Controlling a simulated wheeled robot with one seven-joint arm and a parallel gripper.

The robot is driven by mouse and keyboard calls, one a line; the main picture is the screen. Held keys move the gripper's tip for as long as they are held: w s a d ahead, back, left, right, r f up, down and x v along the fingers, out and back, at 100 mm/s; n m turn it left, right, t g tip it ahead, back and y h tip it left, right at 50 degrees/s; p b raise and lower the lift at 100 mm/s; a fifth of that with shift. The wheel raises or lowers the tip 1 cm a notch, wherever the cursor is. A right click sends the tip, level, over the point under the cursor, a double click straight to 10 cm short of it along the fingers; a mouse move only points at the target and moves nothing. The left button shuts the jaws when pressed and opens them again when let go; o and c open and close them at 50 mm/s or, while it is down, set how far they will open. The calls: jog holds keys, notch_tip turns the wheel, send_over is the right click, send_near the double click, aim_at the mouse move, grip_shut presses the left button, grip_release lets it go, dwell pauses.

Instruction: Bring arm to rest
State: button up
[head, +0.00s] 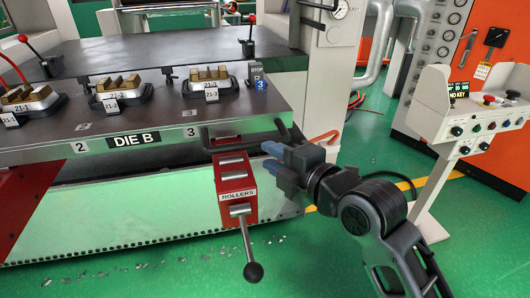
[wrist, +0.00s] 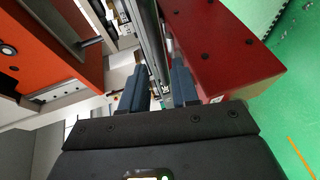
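My gripper (head: 271,157) is in front of the press's front edge, just right of the red ROLLERS lever box (head: 236,178). Its blue-grey fingers point left toward the box. My arm (head: 375,210) reaches in from the lower right, bent at the elbow.
The ROLLERS lever (head: 247,245) hangs down with a black knob. The press table (head: 140,113) carries several die clamps. A control pedestal (head: 440,170) stands right of my arm, with an orange cabinet (head: 500,150) behind. Green floor (head: 330,265) is open below, with metal scraps at left.

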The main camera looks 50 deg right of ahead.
jog(key=shift+s+a, duration=0.1)
jog(key=shift+s, duration=0.05)
dwell(0.5)
jog(key=s+a+f+m+y+p, duration=0.1)
jog(key=s+a+m, duration=0.3)
jog(key=s, duration=0.5)
jog(key=s+a+f+m+y+p, duration=0.1)
jog(key=s+a+m, duration=0.3)
jog(key=s, duration=0.6)
jog(key=s+a+f+m+y+p, duration=0.1)
jog(key=s+a+f+m, duration=0.1)
jog(key=s+a+m, duration=0.3)
jog(key=s+m, duration=0.1)
jog(key=s, duration=0.3)
jog(key=shift+s+f+m+g, duration=0.25)
jog(key=shift+s+m+g, duration=0.05)
jog(key=shift+m+g, duration=0.1)
